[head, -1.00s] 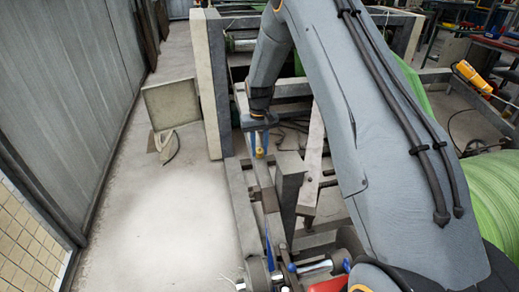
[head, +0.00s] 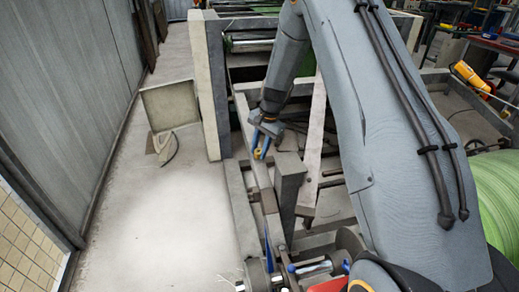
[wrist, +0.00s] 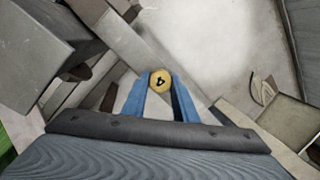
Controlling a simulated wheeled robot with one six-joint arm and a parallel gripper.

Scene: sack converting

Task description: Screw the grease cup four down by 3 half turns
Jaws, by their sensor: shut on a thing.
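The grease cup four (wrist: 160,80) is a small round brass-yellow cap with a dark 4 on top. It sits between the tips of my blue fingers in the wrist view, and the 4 appears turned over. In the head view the cup (head: 259,153) is a small yellow spot on the grey machine frame, partly hidden by the fingers. My gripper (head: 262,140) reaches down from above and is shut on the cup; it also shows in the wrist view (wrist: 159,88). The cup's lower part and thread are hidden.
A grey upright post (head: 287,185) stands close to the right of the gripper. Frame beams (head: 240,205) run around it. The floor (head: 165,215) left of the machine is clear.

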